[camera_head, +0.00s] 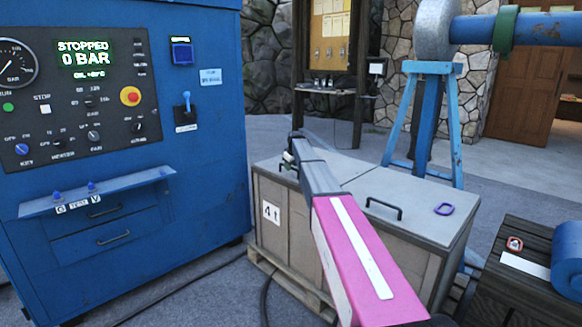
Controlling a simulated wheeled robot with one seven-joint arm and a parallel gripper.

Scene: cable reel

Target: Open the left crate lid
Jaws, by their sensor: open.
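The wooden crate (405,252) stands on a pallet and has two grey lids split by a seam. The left lid (337,163) lies flat and closed. A dark handle (283,165) shows at its left part, partly hidden by my gripper. My gripper (290,160) is open, at or just above this handle. It is small here, and I cannot tell whether its fingers touch or straddle the handle. My magenta and grey arm reaches across the crate from the lower right and covers part of the left lid. The right lid (420,200) is also closed, with a black handle (384,209).
A purple ring-like object (443,209) lies on the right lid. A blue control cabinet (120,130) stands close to the crate's left. A blue trestle (437,125) stands behind it. A dark slatted bench (510,285) is at the lower right. Cables run along the floor.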

